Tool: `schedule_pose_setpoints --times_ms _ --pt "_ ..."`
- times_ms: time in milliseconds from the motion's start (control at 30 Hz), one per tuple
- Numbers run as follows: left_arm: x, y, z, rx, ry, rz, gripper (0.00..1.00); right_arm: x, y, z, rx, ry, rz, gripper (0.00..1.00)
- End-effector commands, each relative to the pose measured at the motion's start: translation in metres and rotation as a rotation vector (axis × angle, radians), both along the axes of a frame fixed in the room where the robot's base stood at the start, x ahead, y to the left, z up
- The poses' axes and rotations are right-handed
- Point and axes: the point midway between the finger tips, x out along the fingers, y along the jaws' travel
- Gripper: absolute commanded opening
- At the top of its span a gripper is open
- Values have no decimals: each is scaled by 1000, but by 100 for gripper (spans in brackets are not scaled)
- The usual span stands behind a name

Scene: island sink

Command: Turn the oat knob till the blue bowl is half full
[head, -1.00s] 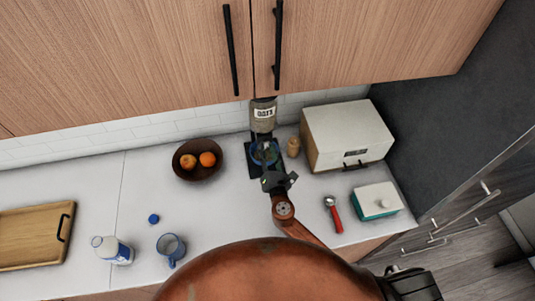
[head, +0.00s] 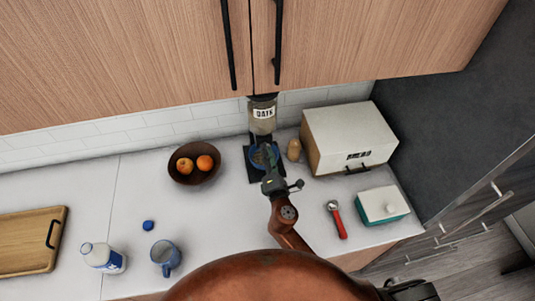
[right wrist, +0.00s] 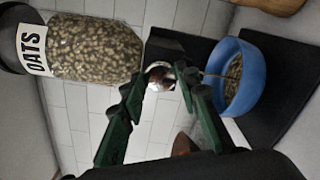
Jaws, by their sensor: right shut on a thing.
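The oat dispenser (head: 263,115), a clear container with an OATS label, stands against the back wall; it fills the left of the right wrist view (right wrist: 95,50). Its shiny knob (right wrist: 161,70) sits between my right fingertips (right wrist: 160,80), which are shut on it. The blue bowl (right wrist: 247,85) is under the spout, with oats (right wrist: 233,78) inside and a thin stream running toward it. The exact level is hard to tell. In the head view my right gripper (head: 270,168) partly covers the bowl (head: 254,158). My left gripper is not in view.
A fruit bowl (head: 184,175) stands left of the dispenser, a small wooden jar (head: 293,150) and a white bread box (head: 345,130) right. A red-handled scoop (head: 338,222), butter dish (head: 382,205), mug (head: 166,257) and milk bottle (head: 101,257) stand nearer.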

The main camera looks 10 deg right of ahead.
Motion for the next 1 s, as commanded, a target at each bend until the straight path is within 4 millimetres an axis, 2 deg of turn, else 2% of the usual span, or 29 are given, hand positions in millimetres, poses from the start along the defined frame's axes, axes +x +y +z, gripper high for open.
schedule_pose_setpoints --times_ms 367,400,600,667,1000 --pt "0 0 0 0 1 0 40 0 0 1 4 -2 1 5" --pt "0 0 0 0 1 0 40 0 0 1 4 -2 1 31" --pt "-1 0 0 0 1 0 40 0 0 1 3 -1 0 44" --pt "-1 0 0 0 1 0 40 0 0 1 3 -1 0 47" --pt "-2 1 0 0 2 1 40 -6 0 -1 3 1 0 47"
